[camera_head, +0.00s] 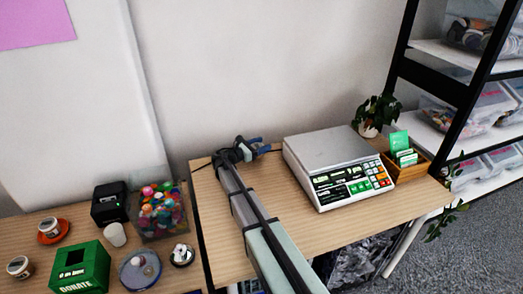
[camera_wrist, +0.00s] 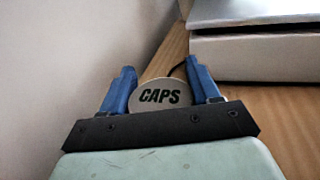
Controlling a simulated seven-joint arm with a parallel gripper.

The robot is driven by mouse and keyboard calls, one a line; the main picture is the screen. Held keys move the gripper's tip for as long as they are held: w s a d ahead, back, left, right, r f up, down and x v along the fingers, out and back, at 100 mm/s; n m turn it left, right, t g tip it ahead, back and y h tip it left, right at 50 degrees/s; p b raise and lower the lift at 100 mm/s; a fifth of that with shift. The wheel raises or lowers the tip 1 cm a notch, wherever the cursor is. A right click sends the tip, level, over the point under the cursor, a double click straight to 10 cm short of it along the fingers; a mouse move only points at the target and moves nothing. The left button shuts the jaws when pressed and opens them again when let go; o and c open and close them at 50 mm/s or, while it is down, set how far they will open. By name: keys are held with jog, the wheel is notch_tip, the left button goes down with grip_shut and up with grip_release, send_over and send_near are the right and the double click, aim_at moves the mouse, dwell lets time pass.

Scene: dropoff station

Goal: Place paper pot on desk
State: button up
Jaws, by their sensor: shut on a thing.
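My gripper (camera_wrist: 159,70) is shut on the paper pot (camera_wrist: 160,96) in the wrist view. The pot shows a round pale face marked "CAPS" between the two blue fingers. In the head view my gripper (camera_head: 251,146) is over the back left part of the desk (camera_head: 355,215), close to the wall. The pot cannot be made out there, hidden by the gripper. I cannot tell whether the pot touches the wooden top.
A scale (camera_head: 338,165) stands right of my gripper, with a potted plant (camera_head: 375,115) and a card box (camera_head: 408,160) beyond it. On the left table are a green donation box (camera_head: 82,268), a bin of colourful caps (camera_head: 160,212) and a black box (camera_head: 109,203).

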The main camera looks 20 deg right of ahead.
jog(key=shift+f, duration=1.1)
jog(key=shift+f, duration=0.15)
jog(key=o, duration=1.1)
jog(key=shift+c, duration=0.2)
jog(key=shift+a+r, duration=0.2)
jog(key=shift+a, duration=0.1)
jog(key=v, duration=1.1)
jog(key=shift+s+a, duration=0.15)
jog(key=shift+a, duration=0.05)
